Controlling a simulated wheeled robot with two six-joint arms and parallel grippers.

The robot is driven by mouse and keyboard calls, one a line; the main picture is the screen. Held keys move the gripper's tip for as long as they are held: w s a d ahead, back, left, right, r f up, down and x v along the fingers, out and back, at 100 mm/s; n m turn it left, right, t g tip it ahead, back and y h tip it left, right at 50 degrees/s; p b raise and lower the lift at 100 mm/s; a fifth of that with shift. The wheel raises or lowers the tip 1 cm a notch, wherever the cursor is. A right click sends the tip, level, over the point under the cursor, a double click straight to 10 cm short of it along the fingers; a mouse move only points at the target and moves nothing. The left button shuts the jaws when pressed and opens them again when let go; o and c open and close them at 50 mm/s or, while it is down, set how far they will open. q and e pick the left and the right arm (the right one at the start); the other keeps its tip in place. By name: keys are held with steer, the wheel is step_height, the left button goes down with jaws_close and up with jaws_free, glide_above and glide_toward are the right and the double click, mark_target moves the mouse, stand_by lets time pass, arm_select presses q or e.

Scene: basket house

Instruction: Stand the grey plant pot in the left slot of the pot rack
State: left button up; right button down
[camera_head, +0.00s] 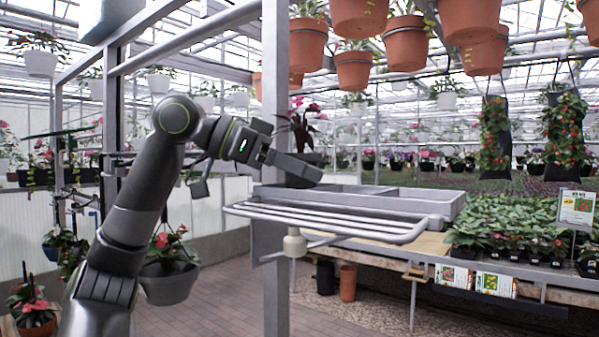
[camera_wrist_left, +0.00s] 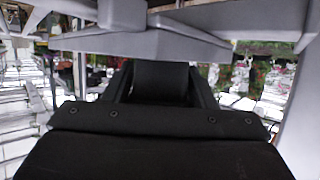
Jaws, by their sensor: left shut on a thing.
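My left gripper (camera_head: 292,166) is shut, at the left end of the grey pot rack (camera_head: 436,205). It holds the grey plant pot (camera_head: 314,158), which looks dark and carries a plant with pink flowers. The pot is mostly hidden behind the gripper and stands about upright. It appears above the rack's left compartment; I cannot tell whether it touches the rack. In the left wrist view my left gripper (camera_wrist_left: 160,85) shows a dark surface between its fingers, with pale grey bars close above. My right gripper is not in view.
A grey upright post (camera_head: 275,290) stands right beside the gripper. Grey rails (camera_head: 330,219) run along the rack's front. Terracotta pots (camera_head: 354,71) hang above. A bench of green seedlings (camera_head: 505,218) lies to the right.

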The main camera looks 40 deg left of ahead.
arm_select(q)
steer(key=shift+f, duration=0.1)
steer(key=o, duration=0.6)
steer(key=shift+f, duration=0.15)
steer(key=o, duration=0.4)
steer(key=shift+r, duration=0.25)
steer(key=b+v, duration=0.1)
steer(key=v, duration=1.1)
steer(key=shift+r, duration=0.1)
